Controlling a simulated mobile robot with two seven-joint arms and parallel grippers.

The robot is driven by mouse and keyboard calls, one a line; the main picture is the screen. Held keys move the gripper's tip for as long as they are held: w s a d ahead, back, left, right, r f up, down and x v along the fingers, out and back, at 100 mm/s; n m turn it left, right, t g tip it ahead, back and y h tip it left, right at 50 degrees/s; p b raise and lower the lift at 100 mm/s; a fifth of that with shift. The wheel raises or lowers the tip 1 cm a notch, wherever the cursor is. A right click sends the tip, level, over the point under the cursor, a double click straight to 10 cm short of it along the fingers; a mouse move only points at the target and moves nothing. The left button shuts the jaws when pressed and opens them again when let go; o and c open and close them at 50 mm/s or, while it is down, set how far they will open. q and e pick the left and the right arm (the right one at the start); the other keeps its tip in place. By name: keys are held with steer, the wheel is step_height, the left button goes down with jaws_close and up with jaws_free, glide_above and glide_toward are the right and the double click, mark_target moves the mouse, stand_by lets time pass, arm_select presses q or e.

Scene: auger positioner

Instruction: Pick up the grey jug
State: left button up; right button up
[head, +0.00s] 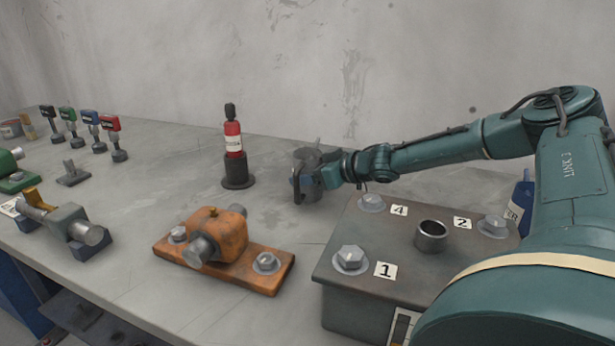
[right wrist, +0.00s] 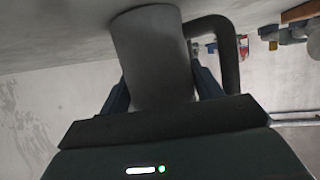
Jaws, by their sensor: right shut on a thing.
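The grey jug (head: 308,157) is at the back middle of the bench, mostly hidden by my right gripper (head: 307,180) in the head view. In the right wrist view the jug (right wrist: 152,60) stands between the two fingers, its dark curved handle (right wrist: 229,50) to the right. My right gripper (right wrist: 160,92) is shut on the jug's body, with a finger on each side. I cannot tell whether the jug's base touches the bench. My left gripper is not in view.
A red bottle (head: 233,138) in a dark round holder stands left of the jug. An orange bearing block (head: 220,236) lies in front. A grey box (head: 335,272) with numbered bolts is below my right arm. Several coloured-handled tools (head: 110,124) stand at far left.

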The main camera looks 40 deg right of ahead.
steer(key=c, duration=0.4)
steer(key=shift+r+p, duration=1.95)
steer(key=shift+r, duration=3.15)
steer(key=shift+c, duration=0.2)
